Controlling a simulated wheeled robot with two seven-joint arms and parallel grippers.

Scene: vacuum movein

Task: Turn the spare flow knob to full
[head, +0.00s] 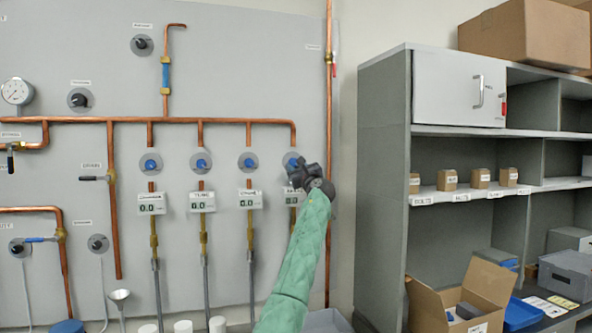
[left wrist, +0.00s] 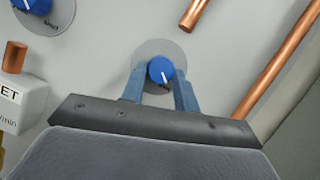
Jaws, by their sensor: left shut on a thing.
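The flow knob at the right end of the row (head: 291,159) is blue on a round grey plate, mostly behind my gripper in the head view. In the left wrist view this blue knob (left wrist: 160,70) sits between the two blue fingers, its white pointer line slanting to the lower right. My left gripper (left wrist: 159,82) is shut on it, one finger on each side. In the head view my left gripper (head: 299,170) is at the panel, its green-sleeved arm rising from below. The display under this knob (head: 291,198) is partly covered by my arm. My right gripper is out of view.
Other blue knobs (head: 248,162) line up to the left, with displays (head: 201,201) below and a copper pipe (head: 180,121) above. A vertical copper pipe (head: 328,70) runs just right of my gripper. A grey shelf unit (head: 380,170) with boxes stands further right.

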